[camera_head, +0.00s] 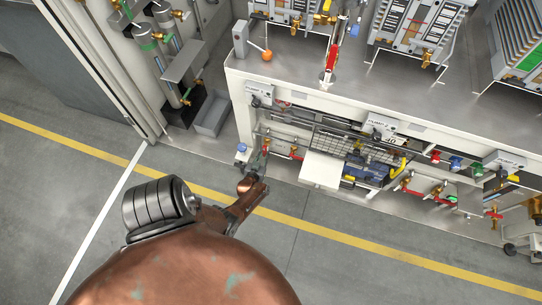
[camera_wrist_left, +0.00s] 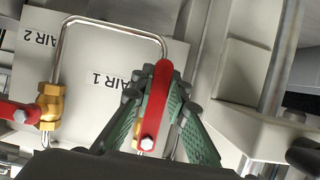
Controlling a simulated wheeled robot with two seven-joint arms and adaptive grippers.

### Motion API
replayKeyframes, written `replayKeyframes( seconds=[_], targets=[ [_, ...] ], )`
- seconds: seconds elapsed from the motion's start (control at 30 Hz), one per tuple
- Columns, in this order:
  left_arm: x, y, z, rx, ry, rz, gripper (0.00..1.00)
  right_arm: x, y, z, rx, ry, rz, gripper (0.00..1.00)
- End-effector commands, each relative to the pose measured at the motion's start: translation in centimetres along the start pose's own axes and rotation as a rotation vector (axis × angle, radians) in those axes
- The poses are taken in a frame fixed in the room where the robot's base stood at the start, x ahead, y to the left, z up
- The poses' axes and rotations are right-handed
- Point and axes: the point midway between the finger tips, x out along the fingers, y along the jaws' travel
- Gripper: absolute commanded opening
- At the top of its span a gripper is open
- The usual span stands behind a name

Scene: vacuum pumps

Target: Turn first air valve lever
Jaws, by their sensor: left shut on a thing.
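In the left wrist view a red lever (camera_wrist_left: 154,108), the air valve lever beside the "AIR 1" lettering, stands between the green-padded fingers of my left gripper (camera_wrist_left: 162,88). The gripper is shut on the lever, its fingers on either side. The lever's valve body is hidden behind the gripper. A white label plate (camera_wrist_left: 100,60) reads "AIR 1" and "AIR 2". In the head view my left gripper (camera_head: 264,158) is at the left end of the bench's lower pipework, small and partly hidden by my arm. My right gripper is not in view.
A second red lever (camera_wrist_left: 18,112) sits on a brass valve (camera_wrist_left: 50,106), left of the gripper. A bent metal pipe (camera_wrist_left: 110,22) arches close behind the fingers. A pale housing (camera_wrist_left: 240,75) stands right. In the head view, the floor (camera_head: 330,270) before the bench is clear.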

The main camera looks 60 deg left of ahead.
Motion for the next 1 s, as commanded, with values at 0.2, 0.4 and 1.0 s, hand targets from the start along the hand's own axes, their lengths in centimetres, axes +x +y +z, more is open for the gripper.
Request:
replayKeyframes(
  seconds=[0.2,0.4,1.0],
  targets=[
    [0.13,-0.34,-0.16,0.01,0.002,-0.004,0.0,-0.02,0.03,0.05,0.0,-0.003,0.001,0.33],
    [0.16,-0.36,-0.21,0.01,0.003,-0.004,0.17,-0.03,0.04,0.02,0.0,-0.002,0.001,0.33],
    [-0.35,-0.22,0.0,0.005,0.001,-0.003,0.33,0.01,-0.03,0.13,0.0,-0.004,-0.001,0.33]
  ],
)
